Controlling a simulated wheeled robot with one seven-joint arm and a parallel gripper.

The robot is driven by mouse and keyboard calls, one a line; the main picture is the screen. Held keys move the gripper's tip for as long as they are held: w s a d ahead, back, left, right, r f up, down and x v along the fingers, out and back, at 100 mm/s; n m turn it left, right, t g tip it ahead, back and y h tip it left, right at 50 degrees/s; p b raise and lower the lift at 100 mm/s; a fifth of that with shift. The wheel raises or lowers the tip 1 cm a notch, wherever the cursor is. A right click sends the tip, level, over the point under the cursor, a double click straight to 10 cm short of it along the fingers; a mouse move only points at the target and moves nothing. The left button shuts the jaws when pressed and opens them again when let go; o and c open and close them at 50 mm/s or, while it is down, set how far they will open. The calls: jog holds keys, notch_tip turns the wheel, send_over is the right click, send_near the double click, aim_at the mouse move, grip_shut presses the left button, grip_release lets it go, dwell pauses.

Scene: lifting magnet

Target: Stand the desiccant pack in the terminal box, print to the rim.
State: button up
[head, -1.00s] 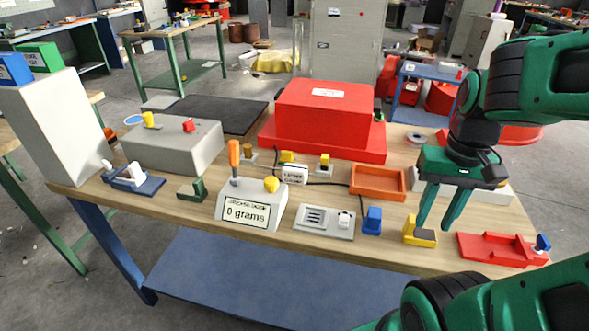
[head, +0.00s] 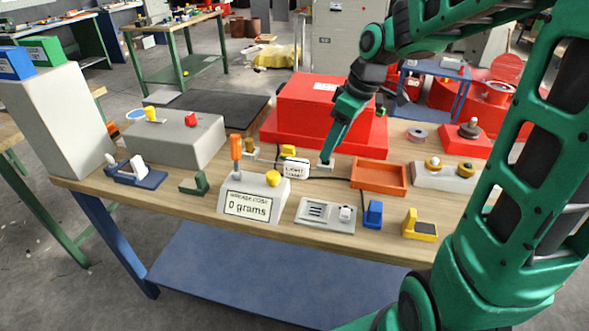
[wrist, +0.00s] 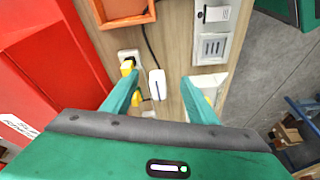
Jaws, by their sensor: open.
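No box is clearly marked as the terminal box; an open, empty orange box (head: 379,175) stands behind and right of the panel. My gripper (wrist: 160,82) is open, pointing down above a small white labelled block (wrist: 156,76), with nothing held. In the head view my gripper (head: 326,163) is in front of the large red housing.
The red housing (head: 322,100) stands close behind my gripper. Yellow-capped parts (head: 288,150) and a dark cable are nearby. Blue (head: 373,214) and yellow (head: 418,226) blocks stand at front right. My arm hides the table's right end.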

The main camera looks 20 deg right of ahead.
aim_at(297, 161)
jog(key=w+a+n+y, duration=0.1)
jog(key=w+a+n, duration=0.2)
jog(key=w+a, duration=0.15)
jog(key=x, duration=1.1)
jog(key=shift+w+d, duration=0.25)
jog(key=shift+r, duration=0.1)
jog(key=c, duration=1.3)
jog(key=shift+o, duration=0.2)
